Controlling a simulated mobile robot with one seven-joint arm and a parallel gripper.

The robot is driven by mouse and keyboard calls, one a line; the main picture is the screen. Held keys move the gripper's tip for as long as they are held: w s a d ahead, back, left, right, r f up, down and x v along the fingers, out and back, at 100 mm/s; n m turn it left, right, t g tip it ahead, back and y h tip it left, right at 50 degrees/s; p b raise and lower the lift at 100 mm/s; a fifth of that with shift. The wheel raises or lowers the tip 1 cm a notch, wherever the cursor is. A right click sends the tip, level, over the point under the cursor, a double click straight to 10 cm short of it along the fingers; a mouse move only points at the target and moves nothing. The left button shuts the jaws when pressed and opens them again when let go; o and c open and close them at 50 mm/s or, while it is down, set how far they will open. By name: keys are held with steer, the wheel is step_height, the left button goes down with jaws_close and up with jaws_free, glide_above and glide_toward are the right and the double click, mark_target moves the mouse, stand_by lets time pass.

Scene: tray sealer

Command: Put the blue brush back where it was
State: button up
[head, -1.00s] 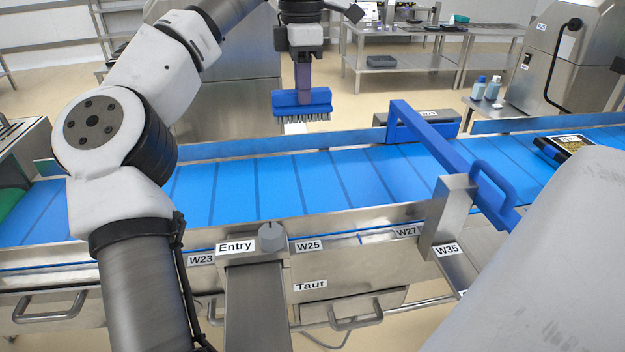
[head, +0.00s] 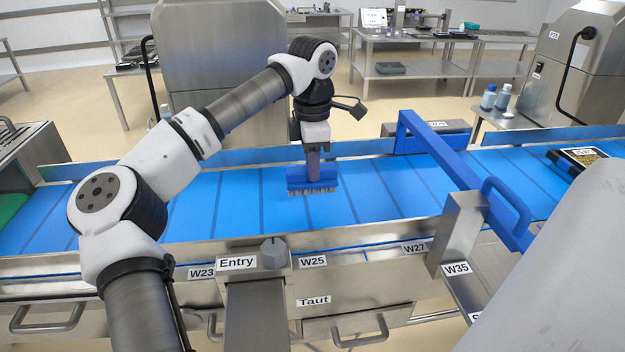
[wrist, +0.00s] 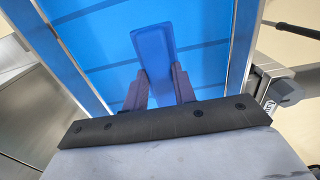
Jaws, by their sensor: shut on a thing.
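The blue brush (head: 312,183) is in my gripper (head: 313,168), bristles down, over the blue conveyor belt (head: 225,205) in the head view. I cannot tell whether its bristles touch the belt. In the wrist view, the two fingers of my gripper (wrist: 161,90) are shut on the blue brush (wrist: 152,48), with belt behind it.
A blue guard bar (head: 440,155) spans the belt to the right of the brush. A dark tray (head: 577,158) lies on the belt farther right. A metal rail with a knob (head: 274,252) runs along the near side. The belt left of the brush is clear.

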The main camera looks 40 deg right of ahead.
mark_target(313, 183)
steer(key=shift+f+p, duration=0.35)
steer(key=shift+f, duration=2.05)
steer(key=shift+f, duration=0.1)
steer(key=o, duration=0.9)
steer(key=shift+o, duration=0.2)
step_height(313, 183, up, 12)
steer(key=shift+r+b, duration=0.15)
steer(key=shift+b, duration=0.6)
